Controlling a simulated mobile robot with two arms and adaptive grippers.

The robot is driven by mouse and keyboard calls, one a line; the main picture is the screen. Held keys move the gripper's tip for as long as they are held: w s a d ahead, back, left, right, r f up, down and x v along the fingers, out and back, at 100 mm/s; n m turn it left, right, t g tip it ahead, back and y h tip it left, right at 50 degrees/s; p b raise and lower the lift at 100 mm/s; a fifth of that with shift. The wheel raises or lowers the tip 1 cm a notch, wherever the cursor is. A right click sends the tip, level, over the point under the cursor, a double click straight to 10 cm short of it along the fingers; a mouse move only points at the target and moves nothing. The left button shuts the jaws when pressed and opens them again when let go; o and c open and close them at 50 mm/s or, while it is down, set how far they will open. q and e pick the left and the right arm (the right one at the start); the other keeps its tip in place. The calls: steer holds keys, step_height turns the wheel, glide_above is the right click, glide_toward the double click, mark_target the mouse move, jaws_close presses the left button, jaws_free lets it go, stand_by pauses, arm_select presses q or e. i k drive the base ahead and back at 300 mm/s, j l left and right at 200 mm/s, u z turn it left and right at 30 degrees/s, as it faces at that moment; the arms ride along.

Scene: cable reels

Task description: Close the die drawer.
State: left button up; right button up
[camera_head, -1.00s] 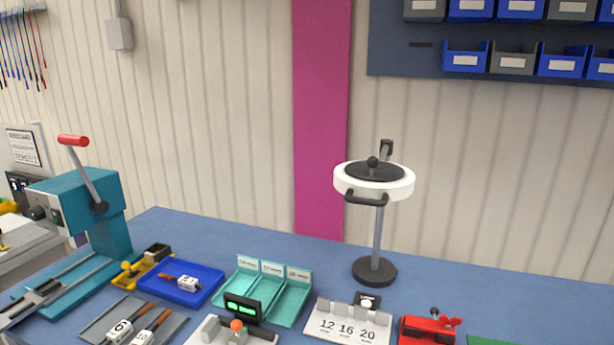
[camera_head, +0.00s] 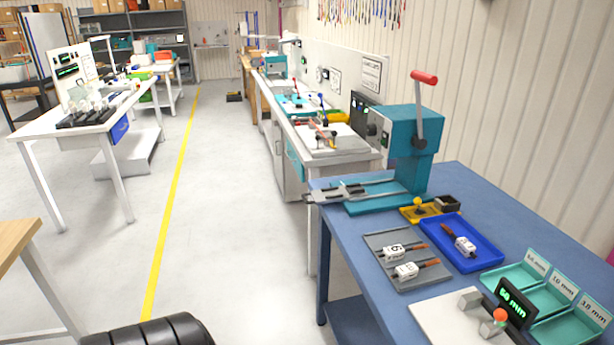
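A teal press (camera_head: 405,135) with a red-knobbed lever stands at the far left corner of the blue table. A grey slide (camera_head: 350,190) sticks out from its teal base (camera_head: 385,200) and reaches past the table's left edge; it looks like a drawn-out drawer, but I cannot tell for sure that it is the die drawer. A teal panel (camera_head: 295,167) shows on the side of the white bench behind; whether it is a drawer front is unclear.
Open grey floor (camera_head: 230,240) with a yellow line lies left. A white table (camera_head: 75,145) stands farther left.

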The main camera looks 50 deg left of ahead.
mark_target(326, 196)
steer(key=u, duration=1.65)
